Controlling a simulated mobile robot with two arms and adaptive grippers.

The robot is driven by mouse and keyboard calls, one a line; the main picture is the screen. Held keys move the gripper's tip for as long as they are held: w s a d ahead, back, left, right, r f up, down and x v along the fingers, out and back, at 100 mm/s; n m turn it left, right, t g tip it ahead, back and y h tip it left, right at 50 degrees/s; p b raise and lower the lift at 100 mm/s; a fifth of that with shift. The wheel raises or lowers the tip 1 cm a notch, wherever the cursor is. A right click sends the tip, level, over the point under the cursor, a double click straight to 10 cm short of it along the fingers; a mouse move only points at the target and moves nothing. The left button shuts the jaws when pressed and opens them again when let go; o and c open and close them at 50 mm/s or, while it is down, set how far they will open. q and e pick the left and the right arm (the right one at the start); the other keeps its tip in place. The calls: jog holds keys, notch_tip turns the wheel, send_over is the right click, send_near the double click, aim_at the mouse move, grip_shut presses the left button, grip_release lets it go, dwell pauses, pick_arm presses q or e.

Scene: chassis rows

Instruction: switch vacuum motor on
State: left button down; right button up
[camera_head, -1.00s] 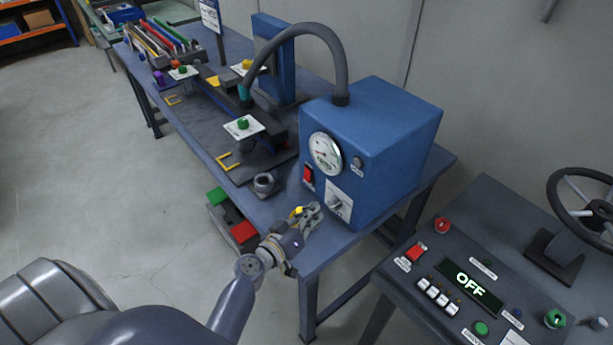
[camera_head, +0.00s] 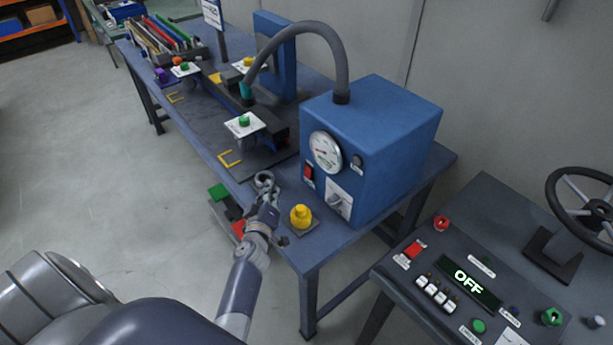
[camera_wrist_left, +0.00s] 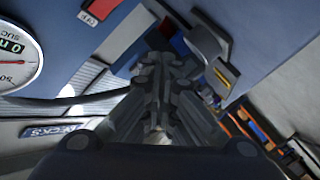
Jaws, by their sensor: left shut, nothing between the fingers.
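The blue vacuum box (camera_head: 385,140) stands on the workbench, with a hose rising from its top. In the left wrist view the gauge (camera_wrist_left: 14,58) is at the left edge and a red switch (camera_wrist_left: 101,8) at the top. My left gripper (camera_head: 267,197) is shut and empty, left of the box's front and apart from the switch. Its closed fingers (camera_wrist_left: 160,68) fill the middle of the wrist view. My right gripper is not seen.
A yellow knob (camera_head: 301,214) on a dark base sits on the bench corner, right of my left gripper. A control console (camera_head: 400,278) with an OFF display stands at the right.

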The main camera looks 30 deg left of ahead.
aim_at(308, 172)
pick_arm(q)
jog(key=w+d+b, duration=0.1)
jog(key=w, duration=0.1)
jog(key=w+b, duration=0.1)
jog(key=w, duration=0.1)
jog(key=w+d+f+b, duration=0.1)
jog(key=w, duration=0.1)
jog(key=shift+w+d+f, duration=0.1)
jog(key=shift+w+d, duration=0.15)
jog(key=shift+d, duration=0.1)
jog(key=shift+w+d, duration=0.3)
jog(key=shift+w, duration=0.5)
dwell(0.5)
jog(key=shift+b, duration=0.3)
jog(key=shift+w+d, duration=0.2)
jog(key=shift+w, duration=0.15)
